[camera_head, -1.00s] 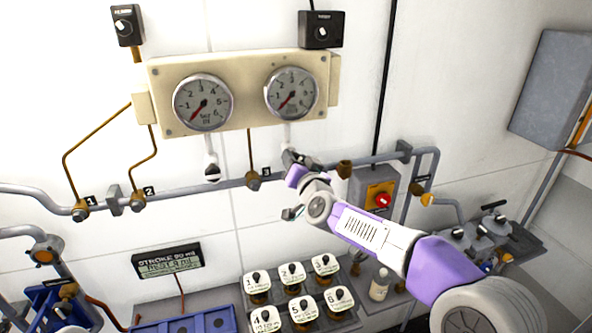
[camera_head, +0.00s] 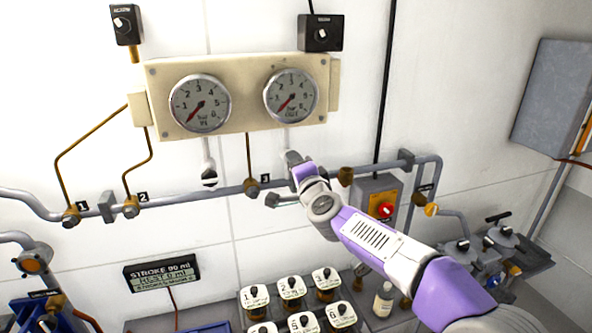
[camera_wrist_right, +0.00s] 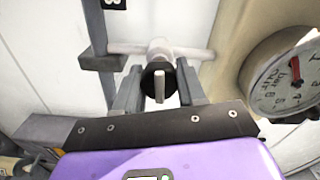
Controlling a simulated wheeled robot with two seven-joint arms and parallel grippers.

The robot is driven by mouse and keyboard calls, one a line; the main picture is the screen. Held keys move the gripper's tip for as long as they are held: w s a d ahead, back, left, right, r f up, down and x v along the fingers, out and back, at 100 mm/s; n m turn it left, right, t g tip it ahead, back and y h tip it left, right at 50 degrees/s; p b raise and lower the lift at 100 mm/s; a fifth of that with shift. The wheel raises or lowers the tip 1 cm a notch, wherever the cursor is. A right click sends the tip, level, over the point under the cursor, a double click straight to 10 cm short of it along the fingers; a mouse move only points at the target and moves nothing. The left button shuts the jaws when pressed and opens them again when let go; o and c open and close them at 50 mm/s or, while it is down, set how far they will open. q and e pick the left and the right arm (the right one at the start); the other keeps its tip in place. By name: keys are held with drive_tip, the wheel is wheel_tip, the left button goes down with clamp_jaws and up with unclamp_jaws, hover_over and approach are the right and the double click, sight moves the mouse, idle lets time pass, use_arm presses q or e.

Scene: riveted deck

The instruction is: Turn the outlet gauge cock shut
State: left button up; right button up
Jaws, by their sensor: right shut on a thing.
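The outlet gauge (camera_head: 291,95) is the right dial on the cream panel, and part of its face shows in the right wrist view (camera_wrist_right: 288,82). Below it, my right gripper (camera_head: 293,160) covers the outlet gauge cock in the head view. In the right wrist view the cock (camera_wrist_right: 158,80) has a dark round body with a pale lever pointing toward the camera. My right gripper (camera_wrist_right: 158,88) is shut on it, one finger on each side. The matching cock under the left dial (camera_head: 209,176) hangs free. My left gripper is not in view.
A grey pipe (camera_head: 190,199) with numbered brass fittings runs along the wall just below the cocks. A box with a red knob (camera_head: 377,197) is close to my right forearm. Several numbered jars (camera_head: 255,300) and a white bottle (camera_head: 384,300) stand below.

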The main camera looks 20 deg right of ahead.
drive_tip(key=shift+d+r+m, duration=0.1)
drive_tip(key=shift+m, duration=0.4)
drive_tip(key=o, duration=1.1)
drive_tip(key=shift+c, duration=0.2)
drive_tip(key=s+b, duration=0.1)
drive_tip(key=s, duration=0.6)
drive_tip(key=shift+s, duration=0.3)
drive_tip(key=shift+d, duration=0.1)
